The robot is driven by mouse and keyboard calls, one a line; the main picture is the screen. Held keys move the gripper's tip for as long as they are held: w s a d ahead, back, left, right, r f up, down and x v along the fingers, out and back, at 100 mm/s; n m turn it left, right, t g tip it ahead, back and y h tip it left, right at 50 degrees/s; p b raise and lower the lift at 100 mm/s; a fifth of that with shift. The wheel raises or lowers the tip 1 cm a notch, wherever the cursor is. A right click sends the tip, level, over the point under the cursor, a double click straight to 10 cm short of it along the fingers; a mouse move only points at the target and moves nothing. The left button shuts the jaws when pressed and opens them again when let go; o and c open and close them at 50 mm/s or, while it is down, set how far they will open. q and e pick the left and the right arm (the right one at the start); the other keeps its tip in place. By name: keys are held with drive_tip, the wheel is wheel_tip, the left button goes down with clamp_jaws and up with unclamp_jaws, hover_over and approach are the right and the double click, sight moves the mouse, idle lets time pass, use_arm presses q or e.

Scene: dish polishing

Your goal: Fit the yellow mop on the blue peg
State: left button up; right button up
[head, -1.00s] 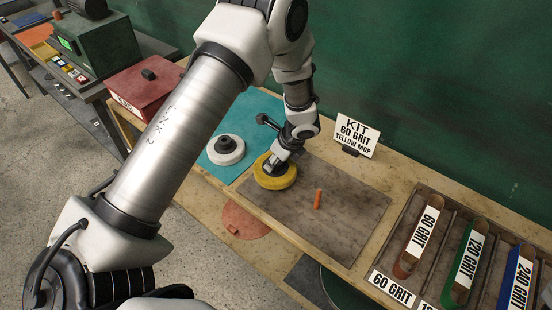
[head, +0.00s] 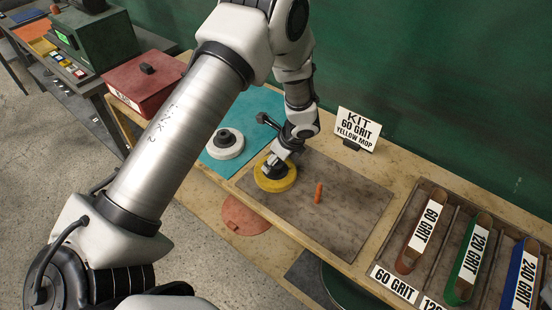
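The yellow mop (head: 265,184), a thick yellow disc with a dark hub, is under my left gripper (head: 277,164), whose fingers are down at the hub and look shut on it. The fingertips are partly hidden by the wrist. The mop is at the left end of the brown mat (head: 345,215), near the teal mat; whether it touches the mat or hovers just above it is unclear. An orange peg (head: 318,192) stands on the brown mat to the right of the mop. I see no blue peg. My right gripper is not in view.
A white mop (head: 232,151) lies on the teal mat (head: 250,104). A sign reading "60 grit, yellow mop" (head: 358,129) stands behind. A rack with labelled 60, 120 and 240 grit holders (head: 465,265) is at right. A red box (head: 145,85) is at left. The brown mat's right part is clear.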

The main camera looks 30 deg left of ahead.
use_arm(q)
drive_tip(key=v, duration=1.2)
